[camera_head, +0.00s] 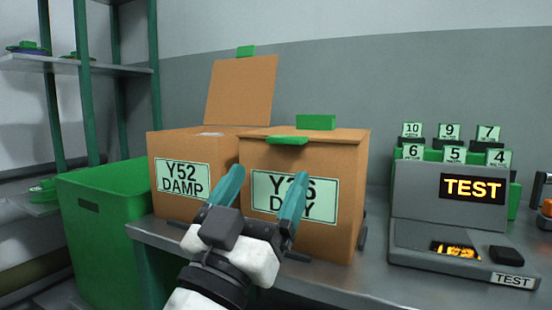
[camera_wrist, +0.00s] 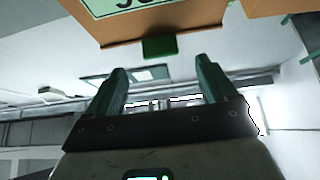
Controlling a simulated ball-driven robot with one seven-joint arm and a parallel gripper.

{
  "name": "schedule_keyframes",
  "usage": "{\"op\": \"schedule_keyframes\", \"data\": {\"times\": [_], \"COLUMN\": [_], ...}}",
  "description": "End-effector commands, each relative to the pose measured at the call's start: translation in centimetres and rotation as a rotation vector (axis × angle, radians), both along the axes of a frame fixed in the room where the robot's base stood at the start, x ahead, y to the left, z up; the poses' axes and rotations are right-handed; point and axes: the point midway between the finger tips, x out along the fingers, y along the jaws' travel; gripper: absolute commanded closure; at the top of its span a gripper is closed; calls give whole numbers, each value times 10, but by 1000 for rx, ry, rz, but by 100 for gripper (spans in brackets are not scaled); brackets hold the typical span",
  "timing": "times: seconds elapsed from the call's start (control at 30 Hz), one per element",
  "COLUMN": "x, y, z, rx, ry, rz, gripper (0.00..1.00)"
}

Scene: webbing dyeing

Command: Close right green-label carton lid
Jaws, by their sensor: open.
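The right carton (camera_head: 345,215) is brown, with a pale green label (camera_head: 268,186) reading "DRY" on its lower line; my finger partly hides the text. Its lid (camera_head: 340,136) lies flat or nearly flat across the top. A green tab (camera_head: 288,141) sticks out at the lid's front edge, and a green block (camera_head: 316,122) shows on top. My gripper (camera_head: 268,172) is open and empty in front of the label, below the tab. In the wrist view, a green tab (camera_wrist: 160,46) appears just beyond and between the open fingers (camera_wrist: 162,75).
The left carton (camera_head: 160,150), labelled "Y52 DAMP", has its lid (camera_head: 241,90) standing up. A green bin (camera_head: 105,235) is at the left. A grey TEST device (camera_head: 440,215) and several numbered green-label items (camera_head: 449,131) stand on the bench right of the cartons.

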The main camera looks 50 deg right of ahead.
Motion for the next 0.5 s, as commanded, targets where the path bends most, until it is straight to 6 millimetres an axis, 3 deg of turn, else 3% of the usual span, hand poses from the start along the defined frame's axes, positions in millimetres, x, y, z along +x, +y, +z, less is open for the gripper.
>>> {"op": "schedule_keyframes", "data": {"times": [0.2, 0.5], "x": [-7, -9], "y": [21, 26], "z": [-15, -18], "rx": [0, 0], "ry": [1, 0], "rz": [1, 0], "gripper": [15, 15]}}
